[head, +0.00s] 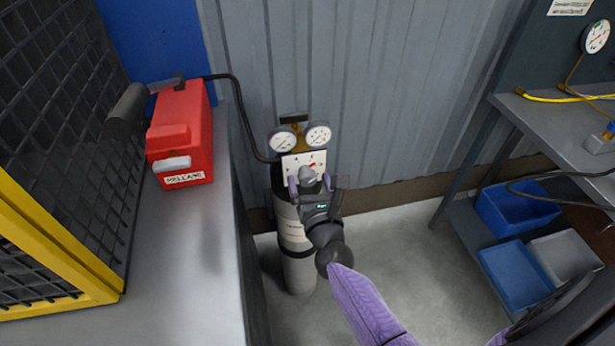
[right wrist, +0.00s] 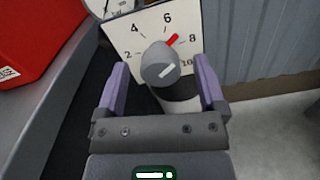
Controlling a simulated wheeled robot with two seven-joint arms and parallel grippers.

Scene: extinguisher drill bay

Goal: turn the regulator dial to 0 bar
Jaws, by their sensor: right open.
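The regulator dial is a white square plate (right wrist: 125,40) with numbers, of which 2, 4, 6, 8 and 10 show. A grey round knob (right wrist: 160,64) with a white line stands in front of it. A red pointer (right wrist: 172,39) lies between 6 and 8. In the head view the plate (head: 292,163) sits below two round gauges (head: 283,141) on a grey cylinder (head: 297,262). My right gripper (right wrist: 160,85) is open, one purple finger on each side of the knob, with visible gaps in the wrist view. My left gripper is out of view.
A red box (head: 195,128) stands on a grey bench (head: 185,270) at the left, beside a yellow-framed mesh panel (head: 60,255). A black hose (head: 238,105) runs to the regulator. A shelf table (head: 560,125) with blue bins (head: 515,205) stands at the right.

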